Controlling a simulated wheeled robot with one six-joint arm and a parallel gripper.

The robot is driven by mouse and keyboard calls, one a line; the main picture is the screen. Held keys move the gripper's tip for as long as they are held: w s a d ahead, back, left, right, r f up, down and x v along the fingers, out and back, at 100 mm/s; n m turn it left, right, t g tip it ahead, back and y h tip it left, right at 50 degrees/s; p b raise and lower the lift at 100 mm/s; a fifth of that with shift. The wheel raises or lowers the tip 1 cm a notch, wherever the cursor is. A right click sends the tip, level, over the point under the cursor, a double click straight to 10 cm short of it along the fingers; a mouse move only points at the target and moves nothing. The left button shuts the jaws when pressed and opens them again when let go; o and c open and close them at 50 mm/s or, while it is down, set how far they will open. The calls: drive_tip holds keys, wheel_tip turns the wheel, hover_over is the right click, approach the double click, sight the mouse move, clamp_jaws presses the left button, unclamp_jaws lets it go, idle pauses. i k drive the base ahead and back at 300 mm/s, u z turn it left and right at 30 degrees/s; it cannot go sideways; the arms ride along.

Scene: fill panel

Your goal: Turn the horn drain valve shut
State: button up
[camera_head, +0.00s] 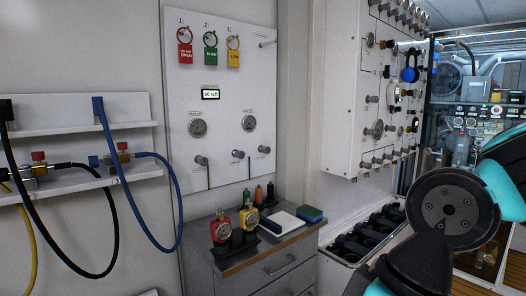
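I cannot tell which fitting is the horn drain valve, as no label is readable as such. A white fill panel (346,95) on the right carries many small knobs and valves, a blue round item (410,74) and gauges. A white panel (222,105) in the middle has two round gauges and several grey knobs (238,154) below them. My arm's dark and teal links fill the lower right, in front of the room beyond. My gripper is not in view.
A grey drawer cabinet (270,262) below the middle panel holds red and yellow gauge tools (221,230), a notepad (281,222) and small bottles. Red, green and yellow tags (210,54) hang above. Hoses (115,225) hang on the left wall. An open bin (338,258) stands under the fill panel.

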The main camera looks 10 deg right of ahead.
sight(265, 150)
drive_tip(key=z, duration=0.35)
drive_tip(key=i, duration=0.75)
drive_tip(key=z, duration=0.5)
drive_tip(key=i, duration=1.05)
drive_tip(key=u, duration=0.2)
